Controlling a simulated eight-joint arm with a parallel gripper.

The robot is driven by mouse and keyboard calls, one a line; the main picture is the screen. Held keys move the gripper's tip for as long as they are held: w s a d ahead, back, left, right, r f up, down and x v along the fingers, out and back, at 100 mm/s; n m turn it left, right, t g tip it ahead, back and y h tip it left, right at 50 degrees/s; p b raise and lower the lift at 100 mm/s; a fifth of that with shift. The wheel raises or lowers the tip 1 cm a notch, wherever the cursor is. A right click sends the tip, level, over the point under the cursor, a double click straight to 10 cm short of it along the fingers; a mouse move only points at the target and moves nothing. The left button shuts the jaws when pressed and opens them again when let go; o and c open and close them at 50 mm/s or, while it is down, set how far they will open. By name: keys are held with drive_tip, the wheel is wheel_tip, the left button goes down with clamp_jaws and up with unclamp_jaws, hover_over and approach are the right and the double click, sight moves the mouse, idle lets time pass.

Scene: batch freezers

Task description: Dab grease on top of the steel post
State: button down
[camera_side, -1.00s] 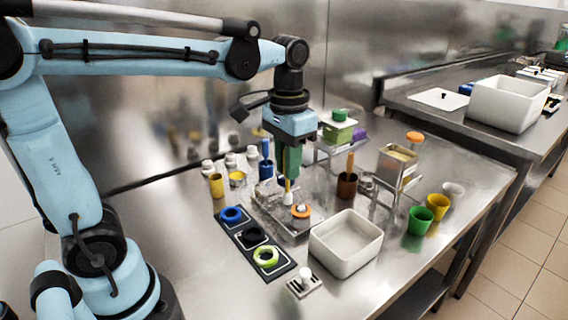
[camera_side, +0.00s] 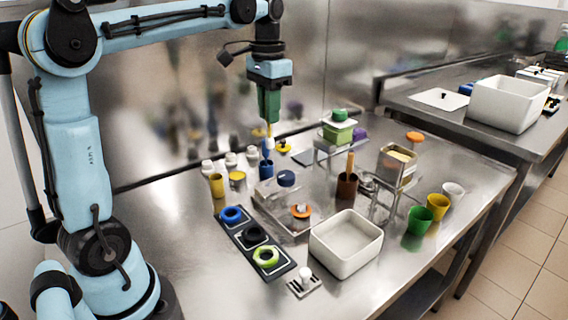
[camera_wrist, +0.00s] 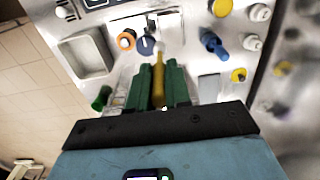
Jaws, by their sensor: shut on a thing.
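My gripper (camera_side: 268,112) has green fingers shut on a brush with a yellow handle (camera_wrist: 158,82). The brush hangs down in the side view, in front of the blue pot (camera_side: 266,170) and its blue handle. Its tip is hard to tell from them. On the low metal fixture (camera_side: 268,207) stand an orange ring with a pale centre (camera_side: 301,211) and a dark blue cap (camera_side: 286,178). Both also show in the wrist view, as the orange ring (camera_wrist: 126,39) and the dark blue cap (camera_wrist: 146,45). I cannot tell which part is the steel post.
A white bin (camera_side: 346,243) stands right of the fixture. A black tray with coloured rings (camera_side: 250,243) lies in front left. A brown pot with a handle (camera_side: 347,185), a wire stand (camera_side: 385,185) and green and yellow cups stand to the right.

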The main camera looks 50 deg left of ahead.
drive_tip(key=s+a, duration=0.1)
drive_tip(key=a, duration=1.5)
wheel_tip(320, 180, down, 15)
drive_tip(key=shift+s+d+r, duration=0.15)
drive_tip(key=shift+r, duration=0.05)
drive_tip(key=shift+f, duration=0.6)
idle(1.5)
drive_tip(key=shift+r, duration=0.15)
wheel_tip(320, 180, up, 7)
idle(0.9)
idle(0.3)
